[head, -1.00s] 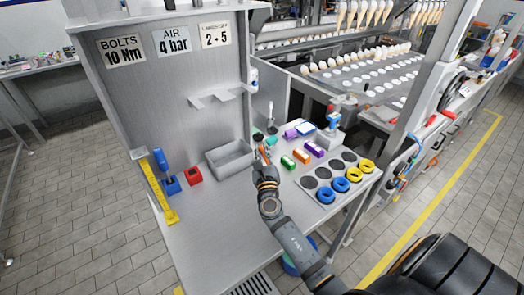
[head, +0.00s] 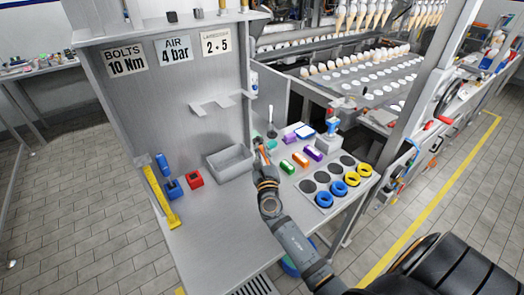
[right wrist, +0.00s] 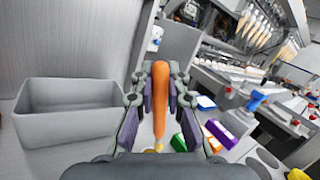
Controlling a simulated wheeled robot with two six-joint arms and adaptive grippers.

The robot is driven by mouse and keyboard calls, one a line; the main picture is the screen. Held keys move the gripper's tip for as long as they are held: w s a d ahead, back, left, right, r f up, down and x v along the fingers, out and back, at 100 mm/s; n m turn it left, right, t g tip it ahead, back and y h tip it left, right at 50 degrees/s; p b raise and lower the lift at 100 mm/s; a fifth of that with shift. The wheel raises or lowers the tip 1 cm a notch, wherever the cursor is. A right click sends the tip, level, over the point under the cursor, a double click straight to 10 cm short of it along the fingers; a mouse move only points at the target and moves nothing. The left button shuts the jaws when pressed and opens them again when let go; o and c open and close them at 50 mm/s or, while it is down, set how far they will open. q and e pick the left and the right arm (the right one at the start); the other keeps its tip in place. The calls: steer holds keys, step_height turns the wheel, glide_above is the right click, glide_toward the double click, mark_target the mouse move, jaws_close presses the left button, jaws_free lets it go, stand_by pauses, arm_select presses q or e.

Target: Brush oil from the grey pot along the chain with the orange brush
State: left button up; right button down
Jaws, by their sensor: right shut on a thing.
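My right gripper (head: 261,149) is over the bench beside the grey bin. In the right wrist view, the right gripper (right wrist: 160,85) is shut on the orange brush (right wrist: 159,95), whose handle stands between the fingers. I cannot make out the grey pot for certain; a small dark item with a pale upright handle (head: 271,131) stands just behind the gripper. I cannot pick out the chain. My left gripper is not in view.
An open grey bin (head: 231,175) stands left of the gripper and also fills the left of the right wrist view (right wrist: 70,130). A tray of rings (head: 323,200) is nearer. The bench front is clear.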

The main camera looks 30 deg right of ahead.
steer(key=shift+r+p, duration=1.7)
steer(key=shift+r, duration=0.5)
steer(key=shift+f, duration=0.15)
